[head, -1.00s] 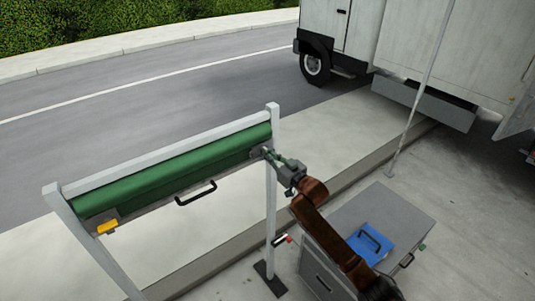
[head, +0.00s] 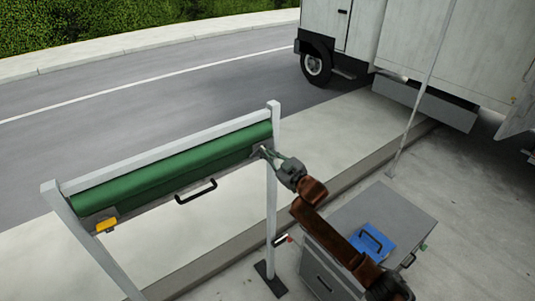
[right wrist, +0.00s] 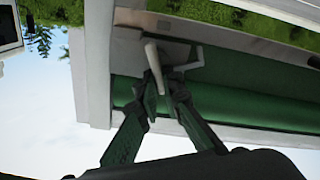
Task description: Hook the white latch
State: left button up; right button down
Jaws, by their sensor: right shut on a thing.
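The white latch (right wrist: 153,58) shows in the right wrist view as a pale lever on a grey plate, at the end of the green roll (right wrist: 220,98). My right gripper (right wrist: 162,92) is shut on the latch, with its lever between the green-grey fingertips. In the head view, my right gripper (head: 271,154) is at the right end of the green roll (head: 170,172), beside the right post; the fingers hide most of the latch there. A bent white hook piece (right wrist: 190,60) sits beside the lever in the right wrist view. My left gripper is not in view.
A yellow latch (head: 106,225) is at the roll's left end. A black handle (head: 197,191) hangs from the front bar. A grey cabinet (head: 375,215) with a blue case (head: 372,241) stands close under my right arm. A white truck (head: 420,50) is parked behind.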

jog(key=n, duration=0.4)
jog(key=n+b, duration=0.1)
jog(key=n, duration=0.1)
jog(key=shift+s+a+f+n, duration=0.2)
jog(key=shift+a+f+n, duration=0.05)
jog(key=shift+f+n, duration=0.1)
jog(key=n, duration=0.4)
jog(key=n+b, duration=0.1)
jog(key=n, duration=0.1)
jog(key=shift+a+f, duration=0.1)
jog(key=shift+f, duration=0.25)
jog(key=shift+n, duration=0.25)
jog(key=c, duration=2.1)
grip_release()
jog(key=v, duration=1.2)
jog(key=shift+s, duration=0.1)
